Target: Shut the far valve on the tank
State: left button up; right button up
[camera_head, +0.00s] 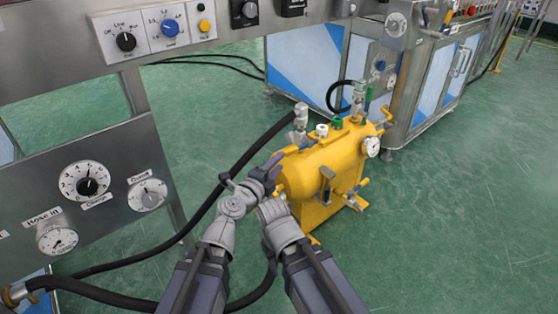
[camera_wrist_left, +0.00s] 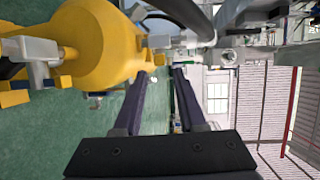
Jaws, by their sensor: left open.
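The yellow tank (camera_head: 325,165) stands on the floor at the middle of the head view and at the upper left of the left wrist view (camera_wrist_left: 92,40). My left gripper (camera_head: 285,156) is open at the near end, short of the far valve. In the left wrist view its dark purple fingers (camera_wrist_left: 160,82) are apart, with no object clearly held. My right forearm reaches toward the tank; its gripper is hidden.
A black hose (camera_head: 230,175) runs from the near fitting past my left arm. A grey control panel (camera_head: 85,185) stands at the left. A blue-and-white machine cabinet (camera_head: 430,85) stands close behind the tank's far end. Green floor at the right is clear.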

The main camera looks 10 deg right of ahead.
pick_arm(q)
jog(key=r+n+g+p, duration=0.1)
jog(key=r+n+p, duration=0.1)
jog(key=w+a+r+n+g+p, duration=0.1)
jog(key=r+n+p, duration=0.1)
jog(key=p, duration=0.1)
jog(key=r+n+g+h+p, duration=0.1)
jog(key=r+n+p, duration=0.1)
jog(key=p, duration=0.1)
jog(key=shift+w+a+r, duration=0.15)
jog(key=shift+a, duration=0.1)
grip_shut()
jog(key=shift+s+a+r+n+g+h+p, duration=0.15)
jog(key=shift+a+r+n+g+p, duration=0.35)
jog(key=shift+n+p, duration=0.7)
jog(key=shift+s+a+r+n+g+h+p, duration=0.15)
jog(key=shift+a+r+n+g+p, duration=0.4)
jog(key=shift+n+p, duration=0.65)
jog(key=shift+s+a+r+n+g+h+p, duration=0.1)
jog(key=shift+a+r+n+g+h+p, duration=0.2)
jog(key=shift+r+n+g+p, duration=0.8)
